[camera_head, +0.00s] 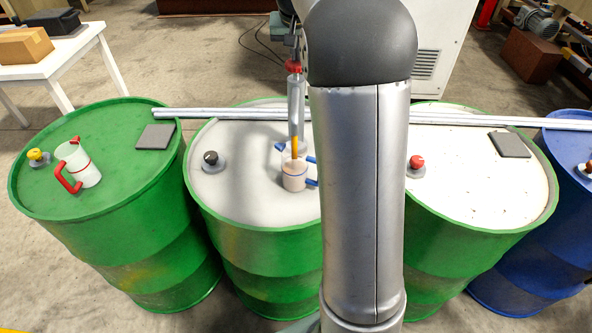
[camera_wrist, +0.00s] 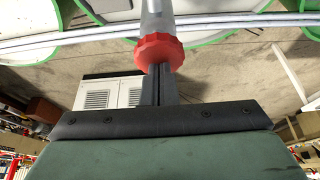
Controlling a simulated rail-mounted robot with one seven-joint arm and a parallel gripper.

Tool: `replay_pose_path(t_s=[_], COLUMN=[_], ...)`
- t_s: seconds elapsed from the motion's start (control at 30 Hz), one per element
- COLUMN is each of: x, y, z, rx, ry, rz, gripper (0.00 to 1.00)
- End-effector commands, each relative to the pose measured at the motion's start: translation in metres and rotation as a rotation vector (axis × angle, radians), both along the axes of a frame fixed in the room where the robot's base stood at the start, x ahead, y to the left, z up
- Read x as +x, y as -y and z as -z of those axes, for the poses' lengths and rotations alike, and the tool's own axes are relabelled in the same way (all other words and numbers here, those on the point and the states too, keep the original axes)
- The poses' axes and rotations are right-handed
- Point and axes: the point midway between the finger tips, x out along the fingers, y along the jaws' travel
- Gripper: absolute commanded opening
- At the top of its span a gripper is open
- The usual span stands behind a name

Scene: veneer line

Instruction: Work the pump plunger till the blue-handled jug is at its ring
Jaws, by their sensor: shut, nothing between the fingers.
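The blue-handled jug (camera_head: 294,179) stands upright on the white-topped drum, under the pump's yellow spout (camera_head: 295,148). A thin reddish ring line shows near its upper part; the liquid level inside is too small to tell. The grey pump cylinder (camera_head: 296,108) rises behind the jug, with the red plunger knob (camera_head: 293,67) on top. My gripper (camera_head: 292,46) is shut and empty, just above the knob. In the wrist view the closed fingers (camera_wrist: 160,84) point at the red knob (camera_wrist: 160,50); I cannot tell whether they touch it.
A red-handled jug (camera_head: 82,165) stands on the left green drum (camera_head: 110,200). Long pale rails (camera_head: 215,113) run behind the pump across the drums. Another white-topped drum (camera_head: 478,195) and a blue drum (camera_head: 530,265) stand right. My arm hides the space between the white tops.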

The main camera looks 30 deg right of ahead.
Motion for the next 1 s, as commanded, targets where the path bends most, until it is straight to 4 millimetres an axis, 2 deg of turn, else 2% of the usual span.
replay_pose_path(t_s=[0.27,0.47,1.0], x=[0.0,0.0,0.0], y=[0.0,0.0,0.0], z=[0.021,0.016,-0.025], rx=[0.001,0.001,0.001], ry=[-0.003,-0.002,-0.002], rz=[0.0,0.0,0.0], gripper=[0.0,0.0,0.0])
